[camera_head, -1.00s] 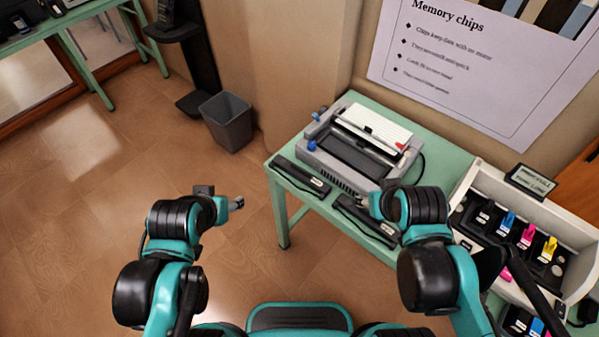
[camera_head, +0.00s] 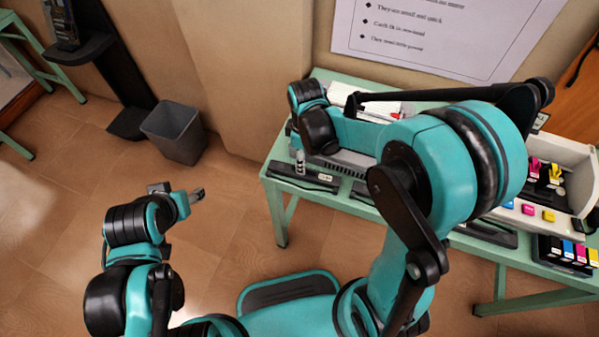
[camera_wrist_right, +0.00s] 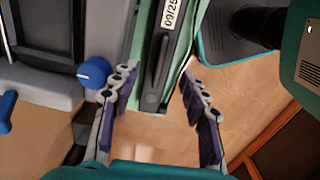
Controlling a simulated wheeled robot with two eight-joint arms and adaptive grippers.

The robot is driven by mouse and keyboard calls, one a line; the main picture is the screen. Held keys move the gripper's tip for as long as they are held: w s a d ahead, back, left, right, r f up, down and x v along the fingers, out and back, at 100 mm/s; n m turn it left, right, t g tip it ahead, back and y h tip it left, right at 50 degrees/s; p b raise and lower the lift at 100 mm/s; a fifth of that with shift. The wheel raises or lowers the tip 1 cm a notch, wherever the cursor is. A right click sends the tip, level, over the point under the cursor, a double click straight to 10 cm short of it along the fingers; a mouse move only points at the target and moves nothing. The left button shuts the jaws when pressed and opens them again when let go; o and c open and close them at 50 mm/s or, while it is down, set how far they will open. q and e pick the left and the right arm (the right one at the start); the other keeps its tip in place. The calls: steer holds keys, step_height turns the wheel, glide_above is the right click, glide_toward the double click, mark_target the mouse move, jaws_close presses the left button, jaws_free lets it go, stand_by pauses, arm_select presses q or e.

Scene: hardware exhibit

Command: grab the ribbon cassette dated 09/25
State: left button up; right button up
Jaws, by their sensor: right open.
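The dark ribbon cassette dated 09/25 (camera_wrist_right: 156,68) lies between the fingers of my right gripper (camera_wrist_right: 158,78) in the right wrist view. Its white label reads 09/25. The fingers stand open, one on each side of it, with gaps to both. In the head view this cassette (camera_head: 318,181) lies at the left front edge of the green table, and my right gripper (camera_head: 300,166) is over its left end. A second dark cassette (camera_head: 362,190) is partly hidden by my right arm. My left gripper (camera_head: 196,195) is over the floor, away from the table; its fingers are too small to judge.
The grey printer (camera_head: 345,160) stands just behind the cassettes, mostly hidden by my arm; its blue knob (camera_wrist_right: 95,72) is close to the left finger. The green table (camera_head: 275,168) ends just in front. Ink cartridges (camera_head: 568,252) are at right. A bin (camera_head: 175,132) stands on the floor.

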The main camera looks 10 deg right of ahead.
step_height(320, 180, down, 6)
steer(key=b, duration=0.3)
steer(key=shift+f, duration=0.25)
steer(key=shift+r, duration=0.1)
steer(key=shift+c, duration=1.3)
steer(key=c, duration=0.7)
